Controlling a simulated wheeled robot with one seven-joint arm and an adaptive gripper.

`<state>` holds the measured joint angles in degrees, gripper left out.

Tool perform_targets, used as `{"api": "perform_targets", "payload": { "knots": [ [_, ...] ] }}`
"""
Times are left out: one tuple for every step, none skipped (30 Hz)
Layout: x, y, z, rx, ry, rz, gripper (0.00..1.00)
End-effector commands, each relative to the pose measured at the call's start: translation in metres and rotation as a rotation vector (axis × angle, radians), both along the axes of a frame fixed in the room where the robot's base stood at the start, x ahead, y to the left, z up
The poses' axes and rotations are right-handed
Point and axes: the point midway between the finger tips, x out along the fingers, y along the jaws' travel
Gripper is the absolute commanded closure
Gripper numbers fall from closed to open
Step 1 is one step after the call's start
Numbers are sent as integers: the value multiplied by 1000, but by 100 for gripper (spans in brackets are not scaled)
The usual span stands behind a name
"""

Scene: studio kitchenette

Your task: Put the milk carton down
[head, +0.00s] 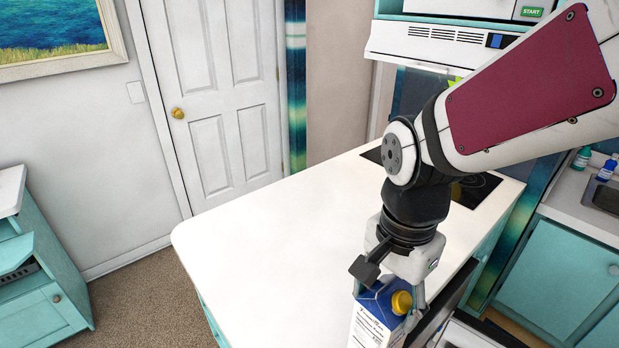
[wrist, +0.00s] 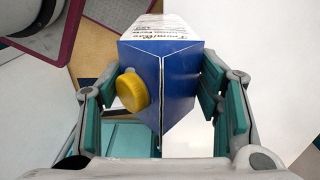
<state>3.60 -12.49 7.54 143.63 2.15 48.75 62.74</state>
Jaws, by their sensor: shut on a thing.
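The milk carton (head: 377,318) is blue and white with a yellow cap. It shows at the bottom of the head view, upright, near the front end of the white island counter (head: 262,235). Its lower part is cut off by the frame, so I cannot tell whether it touches anything below. My gripper (head: 390,292) is above the carton and shut on its top part. In the wrist view the carton (wrist: 178,95) sits between the two teal finger pads, with its cap toward the left finger.
The counter's left and middle are bare. A black cooktop (head: 474,188) lies at its far right end, partly behind my arm. A sink counter (head: 585,212) with bottles is at the right. A teal cabinet (head: 40,285) stands at the left, and a closed white door (head: 215,95) behind.

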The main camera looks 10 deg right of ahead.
Motion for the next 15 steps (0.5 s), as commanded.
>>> {"api": "perform_targets", "payload": {
  "knots": [
    [-3,0,1,1,-3,0,100],
    [-5,0,2,1,-3,0,100],
    [-5,0,2,1,-3,2,100],
    [-5,0,3,1,-3,4,100],
    [-5,0,3,1,-3,7,100],
    [-2,0,4,1,-3,13,100],
    [0,0,5,1,-3,19,100],
    [4,0,6,1,-3,27,100],
    [10,0,8,1,-3,39,100],
    [14,0,9,2,-2,49,100],
    [20,0,11,3,-3,60,100],
    [28,1,13,3,-2,78,100],
    [35,1,15,3,-2,92,100],
    [43,1,17,5,-2,107,100],
    [53,1,19,5,-2,127,100]
  ]
}}
